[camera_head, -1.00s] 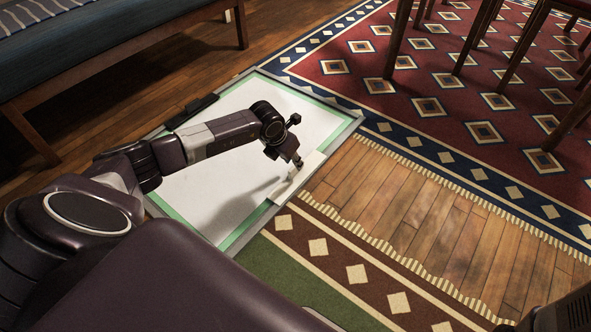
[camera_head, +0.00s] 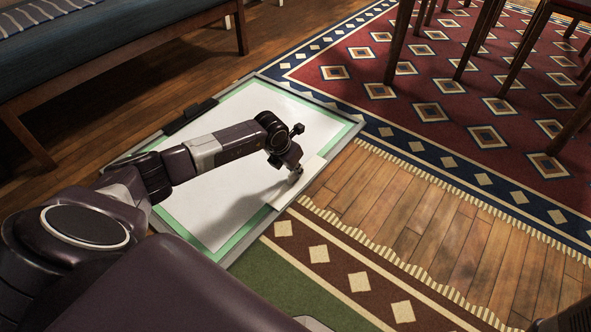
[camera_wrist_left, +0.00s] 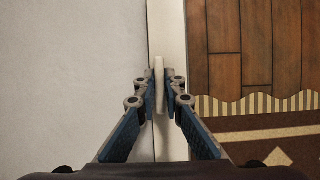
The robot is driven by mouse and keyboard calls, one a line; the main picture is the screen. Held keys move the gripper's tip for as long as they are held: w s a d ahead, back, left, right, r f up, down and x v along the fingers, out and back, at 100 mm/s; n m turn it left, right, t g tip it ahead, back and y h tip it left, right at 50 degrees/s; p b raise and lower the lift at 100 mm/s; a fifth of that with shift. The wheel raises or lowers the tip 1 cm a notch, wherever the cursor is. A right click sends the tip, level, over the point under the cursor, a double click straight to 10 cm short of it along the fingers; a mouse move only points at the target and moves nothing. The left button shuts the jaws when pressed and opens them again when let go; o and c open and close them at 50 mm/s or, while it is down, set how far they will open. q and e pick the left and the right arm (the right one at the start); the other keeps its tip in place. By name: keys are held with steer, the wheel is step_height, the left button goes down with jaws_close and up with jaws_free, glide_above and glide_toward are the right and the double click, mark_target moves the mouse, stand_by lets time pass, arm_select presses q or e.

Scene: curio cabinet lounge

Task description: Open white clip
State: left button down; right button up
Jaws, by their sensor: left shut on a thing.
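The white clip (camera_head: 313,171) is a long pale strip along the right edge of a white board with a green border (camera_head: 238,209), which lies on the floor. In the left wrist view the clip (camera_wrist_left: 168,28) runs up and down the middle. A thin upright pale tab (camera_wrist_left: 158,68) on it stands between my left fingers. My left gripper (camera_head: 296,176) is over the middle of the clip, pointing down. In the left wrist view its fingertips (camera_wrist_left: 159,88) are closed on the tab. The fingers partly hide the clip. My right gripper is not in view.
A black clip (camera_head: 190,115) sits on the board's far left edge. A blue-cushioned bench (camera_head: 110,45) stands at the upper left. Dark wooden chair legs (camera_head: 400,40) stand on the red patterned rug (camera_head: 440,85). Wooden floor (camera_head: 400,215) is bare right of the board.

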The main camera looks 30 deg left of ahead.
arm_select(q)
steer(key=shift+r, duration=0.1)
